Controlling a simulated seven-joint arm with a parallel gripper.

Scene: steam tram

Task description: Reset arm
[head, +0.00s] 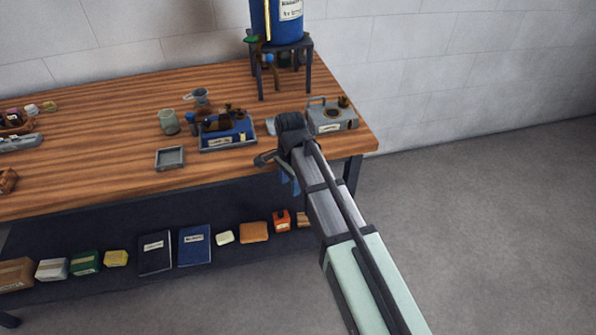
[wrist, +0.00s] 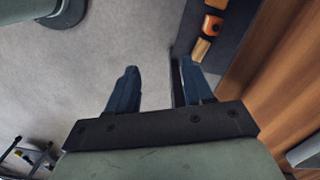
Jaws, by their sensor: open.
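My gripper (wrist: 162,88) is open and empty. In the wrist view its two blue fingers stand apart, with grey floor and the dark edge of the bench's lower shelf beyond them. In the head view my arm reaches in from the lower right, and its end is at the front right edge of the wooden workbench (head: 110,112). The blue fingers (head: 289,178) show small below the dark wrist there, pointing down. Nothing is held between them. The wrist hides part of the bench's right front corner.
The lower shelf (head: 110,212) holds books and boxes. Floor is clear at right.

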